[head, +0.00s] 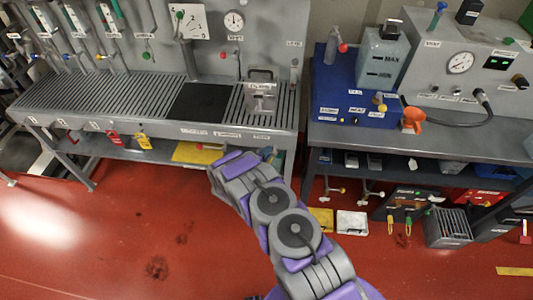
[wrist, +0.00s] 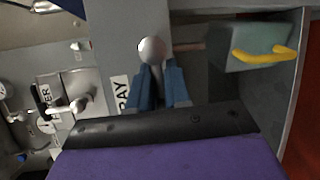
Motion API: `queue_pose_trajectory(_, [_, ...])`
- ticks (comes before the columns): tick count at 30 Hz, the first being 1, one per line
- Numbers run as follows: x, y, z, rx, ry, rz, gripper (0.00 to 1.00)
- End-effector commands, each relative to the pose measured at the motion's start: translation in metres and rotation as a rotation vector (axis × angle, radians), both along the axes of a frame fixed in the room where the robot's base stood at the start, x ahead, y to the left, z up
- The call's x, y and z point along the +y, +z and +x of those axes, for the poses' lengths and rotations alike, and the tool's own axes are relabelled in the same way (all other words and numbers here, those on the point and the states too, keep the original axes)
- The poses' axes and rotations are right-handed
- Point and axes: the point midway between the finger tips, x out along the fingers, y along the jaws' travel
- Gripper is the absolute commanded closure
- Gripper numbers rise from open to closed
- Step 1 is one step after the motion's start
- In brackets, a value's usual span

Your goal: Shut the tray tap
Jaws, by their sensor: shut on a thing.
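In the wrist view, my gripper (wrist: 157,74) has its two blue fingers closed around the tray tap's handle, which ends in a round pale grey knob (wrist: 152,50). The knob sticks out past the fingertips. A white label (wrist: 120,95), partly hidden and reading "RAY", is just left of the fingers. The tap's body is hidden behind the fingers, so I cannot tell its turn. In the head view, my arm reaches toward the front right of the slatted bench (head: 65,95); the fingers and the tap are hidden there.
In the wrist view, a metal plate with a pale lever (wrist: 72,106) is at left, and a grey box with a yellow handle (wrist: 262,54) is at right. In the head view, a second bench with a blue unit (head: 345,85) stands right. Red floor is open at left.

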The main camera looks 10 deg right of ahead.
Motion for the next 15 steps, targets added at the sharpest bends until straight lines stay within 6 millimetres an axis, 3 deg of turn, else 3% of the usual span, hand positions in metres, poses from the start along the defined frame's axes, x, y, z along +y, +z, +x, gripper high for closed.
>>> queue_pose_trajectory(15, [0.0043, 0.0026, 0.003, -0.009, 0.009, 0.024, 1.0])
